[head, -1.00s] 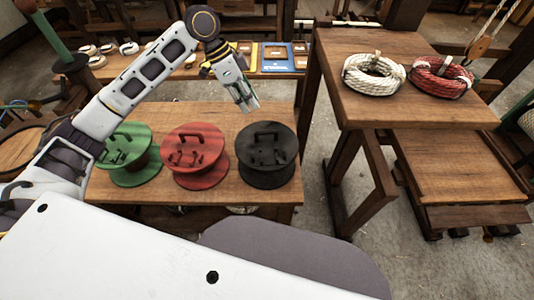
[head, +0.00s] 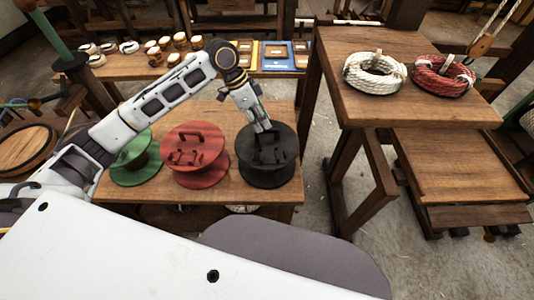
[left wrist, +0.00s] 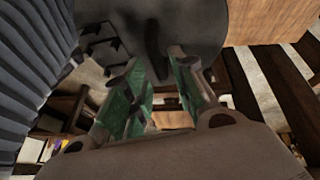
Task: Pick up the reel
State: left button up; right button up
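Three reels stand in a row on a low wooden bench: a green reel (head: 135,170), a red reel (head: 193,150) and a black reel (head: 267,175). Each of the red and black reels has a raised handle on its top disc. My left gripper (head: 262,127) points down at the black reel's top, by its handle. In the left wrist view its green-padded fingers (left wrist: 160,85) stand apart, with the dark handle (left wrist: 154,48) near the gap between their tips. I cannot tell whether they touch it. My arm partly hides the green reel. My right gripper is out of view.
The bench (head: 225,115) has bare wood behind the reels. A taller table (head: 415,105) on the right holds a white rope coil (head: 373,74) and a red rope coil (head: 442,77). A back shelf holds small spools (head: 165,48) and a blue box (head: 277,56).

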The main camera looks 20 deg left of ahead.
aim_at(267, 131)
pick_arm(q)
jog(key=shift+x, duration=2.65)
jog(key=shift+s+a, duration=0.1)
jog(key=shift+s, duration=0.05)
grip_shut()
